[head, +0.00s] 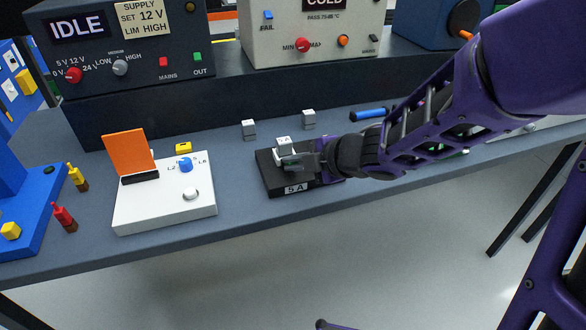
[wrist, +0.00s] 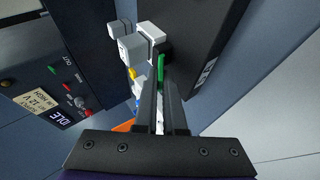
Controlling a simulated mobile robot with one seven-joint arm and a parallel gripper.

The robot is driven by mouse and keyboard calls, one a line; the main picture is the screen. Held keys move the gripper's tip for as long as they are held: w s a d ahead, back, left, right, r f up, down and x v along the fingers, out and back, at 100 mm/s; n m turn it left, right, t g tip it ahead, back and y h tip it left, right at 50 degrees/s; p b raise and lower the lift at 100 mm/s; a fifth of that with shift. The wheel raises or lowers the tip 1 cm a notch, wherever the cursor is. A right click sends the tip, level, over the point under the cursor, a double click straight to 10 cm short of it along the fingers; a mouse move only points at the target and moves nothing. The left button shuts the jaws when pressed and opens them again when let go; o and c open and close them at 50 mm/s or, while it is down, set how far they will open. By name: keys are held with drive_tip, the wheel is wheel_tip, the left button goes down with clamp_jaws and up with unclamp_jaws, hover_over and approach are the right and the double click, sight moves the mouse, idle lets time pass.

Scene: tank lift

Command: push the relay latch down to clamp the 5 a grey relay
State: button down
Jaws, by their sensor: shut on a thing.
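The 5 A socket (head: 272,180) is a black block on the bench with a "5 A" label on its front. It also shows in the wrist view (wrist: 205,45). The grey relay (head: 283,142) stands on it as a pale block with a white top. In the wrist view the relay (wrist: 133,47) is just beyond my fingertips, not between them. My gripper (head: 298,162) comes in from the right, low over the socket. In the wrist view my gripper (wrist: 162,88) has its fingers close together on a thin green strip (wrist: 161,67), which seems part of the relay latch. The latch's angle is hidden.
Two loose grey relays (head: 249,129) (head: 308,119) stand behind the socket. A white box (head: 165,210) with an orange flap stands left. The power supply (head: 125,50) and a beige unit (head: 310,35) line the back. The bench's front edge is close.

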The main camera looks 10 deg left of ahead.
drive_tip(key=shift+s+f+t+y, duration=0.1)
drive_tip(key=shift+f+t+y, duration=0.1)
drive_tip(key=shift+t+y, duration=0.2)
drive_tip(key=shift+d+n, duration=0.1)
drive_tip(key=shift+n, duration=0.2)
drive_tip(key=c, duration=1)
unclamp_jaws()
drive_tip(key=shift+s, duration=0.1)
